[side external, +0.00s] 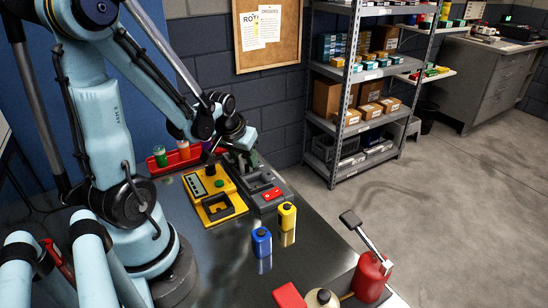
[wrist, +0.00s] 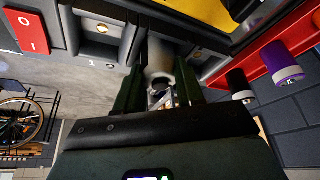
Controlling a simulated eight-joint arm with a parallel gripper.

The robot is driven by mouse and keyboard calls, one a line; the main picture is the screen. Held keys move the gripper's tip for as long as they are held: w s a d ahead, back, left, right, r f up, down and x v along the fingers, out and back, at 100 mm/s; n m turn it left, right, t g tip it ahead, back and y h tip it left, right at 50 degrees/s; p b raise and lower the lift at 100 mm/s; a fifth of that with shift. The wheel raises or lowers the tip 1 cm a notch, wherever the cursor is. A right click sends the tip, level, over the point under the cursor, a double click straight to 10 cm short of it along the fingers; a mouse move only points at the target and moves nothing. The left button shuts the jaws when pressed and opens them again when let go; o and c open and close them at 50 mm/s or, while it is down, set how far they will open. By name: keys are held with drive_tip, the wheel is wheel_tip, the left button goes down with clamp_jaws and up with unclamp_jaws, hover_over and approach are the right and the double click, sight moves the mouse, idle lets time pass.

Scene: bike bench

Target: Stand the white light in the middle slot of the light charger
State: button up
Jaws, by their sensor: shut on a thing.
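The light charger (side external: 270,205) is a dark grey block with a red switch on the bench; it also shows at the top left of the wrist view (wrist: 118,8). My gripper (wrist: 158,78) is shut on the white light (wrist: 160,62), which looks pale grey in shadow between the dark fingers. In the side view my gripper (side external: 243,160) is at the charger's far end, and the light is hidden there. In the wrist view the light is beside an empty slot with a round contact. I cannot tell whether its end is inside a slot.
A yellow device (side external: 228,212) with a dark square frame lies left of the charger. A red rack (side external: 172,158) with coloured pieces stands behind. A blue container (side external: 262,241) and a yellow container (side external: 287,216) stand in front. A red can (side external: 370,280) is near the bench edge.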

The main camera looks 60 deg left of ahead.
drive_tip(key=o, duration=0.8)
drive_tip(key=v, duration=1.1)
idle(0.4)
drive_tip(key=w+d+m+t+h, duration=0.1)
drive_tip(key=d+m, duration=0.1)
drive_tip(key=d, duration=0.3)
drive_tip(key=w+d+m+t, duration=0.1)
drive_tip(key=d+m, duration=0.1)
drive_tip(key=d, duration=0.3)
drive_tip(key=w+d+m+t+h, duration=0.1)
drive_tip(key=w+d+m, duration=0.1)
drive_tip(key=d, duration=0.4)
drive_tip(key=shift+w+d+r+m+h, duration=0.1)
drive_tip(key=shift+r+m+h, duration=0.05)
drive_tip(key=shift+m+h, duration=0.2)
